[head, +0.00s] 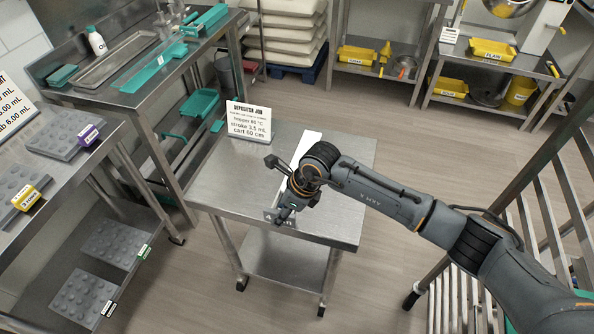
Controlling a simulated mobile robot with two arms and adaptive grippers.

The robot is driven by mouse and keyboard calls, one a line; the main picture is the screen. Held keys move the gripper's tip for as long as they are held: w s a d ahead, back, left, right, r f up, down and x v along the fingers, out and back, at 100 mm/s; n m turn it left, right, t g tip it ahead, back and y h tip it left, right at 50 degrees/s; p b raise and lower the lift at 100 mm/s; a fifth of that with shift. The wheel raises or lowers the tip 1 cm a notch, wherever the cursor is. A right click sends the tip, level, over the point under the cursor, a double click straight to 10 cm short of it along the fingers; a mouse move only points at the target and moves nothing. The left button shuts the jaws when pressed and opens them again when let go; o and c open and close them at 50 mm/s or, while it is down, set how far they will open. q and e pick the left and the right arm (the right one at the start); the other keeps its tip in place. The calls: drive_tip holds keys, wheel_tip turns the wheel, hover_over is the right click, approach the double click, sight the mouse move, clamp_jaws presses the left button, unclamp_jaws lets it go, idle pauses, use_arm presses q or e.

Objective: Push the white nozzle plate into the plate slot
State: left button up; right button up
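A long white strip (307,143), which looks like the white nozzle plate, lies on the steel cart top (235,185). My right arm and gripper cover much of it. My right gripper (281,212) is over the front part of the cart, at a small grey metal piece near the front edge. Its fingers blend with that piece, so I cannot tell whether they are open, shut or touching it. The plate slot cannot be made out. My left gripper is not in view.
A job sign (249,121) stands at the cart's back left. A steel bench (150,95) with teal tools and trays is behind left. A shelf with grey moulds (62,135) is at the left, a slatted rack (455,300) at the right. The cart's right top is clear.

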drive_tip(key=shift+x, duration=0.95)
drive_tip(key=shift+c, duration=0.6)
clamp_jaws()
drive_tip(key=shift+r, duration=0.1)
drive_tip(key=shift+w, duration=0.1)
